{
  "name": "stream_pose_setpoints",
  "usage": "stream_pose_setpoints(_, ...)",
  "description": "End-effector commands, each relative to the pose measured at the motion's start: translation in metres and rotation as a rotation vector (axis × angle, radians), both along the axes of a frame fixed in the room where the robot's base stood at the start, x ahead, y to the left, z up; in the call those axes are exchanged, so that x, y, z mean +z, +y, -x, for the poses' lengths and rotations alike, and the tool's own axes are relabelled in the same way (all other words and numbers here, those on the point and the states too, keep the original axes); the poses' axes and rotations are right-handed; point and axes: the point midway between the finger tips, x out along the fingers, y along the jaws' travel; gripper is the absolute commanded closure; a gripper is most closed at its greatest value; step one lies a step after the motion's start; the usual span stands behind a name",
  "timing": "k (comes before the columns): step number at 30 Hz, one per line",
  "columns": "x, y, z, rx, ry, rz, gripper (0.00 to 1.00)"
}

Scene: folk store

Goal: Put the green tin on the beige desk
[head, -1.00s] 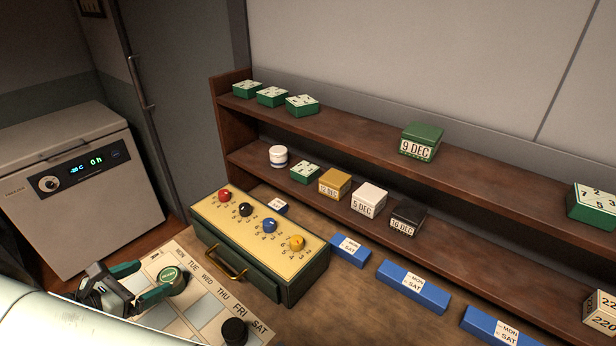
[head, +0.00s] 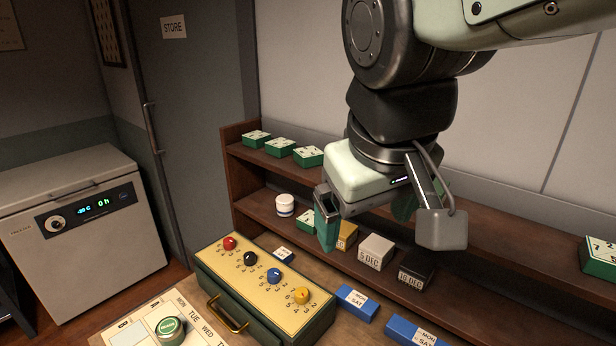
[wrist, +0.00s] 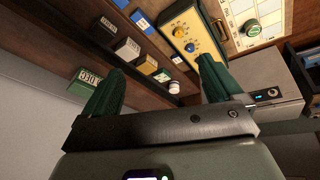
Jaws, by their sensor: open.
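The green tin (wrist: 85,78), a small box with a dated white label, sits on the dark wooden shelf in the wrist view, at the left beside one of my fingers, which partly overlaps it. In the head view my arm hides it. My gripper (head: 366,226) is open and empty in front of the shelves; its green fingers also show in the wrist view (wrist: 160,78), apart, with nothing between them. The desk (head: 367,335) looks tan-brown and lies below the shelves at the front.
White (head: 376,251) and black (head: 416,269) dated tins stand on the lower shelf, with a yellow tin (head: 346,236) and a white jar (head: 285,205). A cream-topped knob box (head: 265,275), blue boxes (head: 355,302) and a calendar sheet (head: 128,336) with a round green-topped object (head: 170,330) occupy the desk.

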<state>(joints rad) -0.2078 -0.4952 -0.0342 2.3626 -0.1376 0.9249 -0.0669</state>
Motion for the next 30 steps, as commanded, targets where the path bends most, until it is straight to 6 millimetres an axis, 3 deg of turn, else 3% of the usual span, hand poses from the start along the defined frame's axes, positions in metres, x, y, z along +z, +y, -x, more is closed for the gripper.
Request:
stream_pose_setpoints(3,0.005,-0.012,0.03,-0.137,-0.078,-0.087,0.07)
stream_pose_setpoints(9,0.004,-0.016,0.049,-0.231,-0.13,-0.148,0.07)
stream_pose_setpoints(30,0.004,-0.016,0.05,-0.234,-0.132,-0.15,0.07)
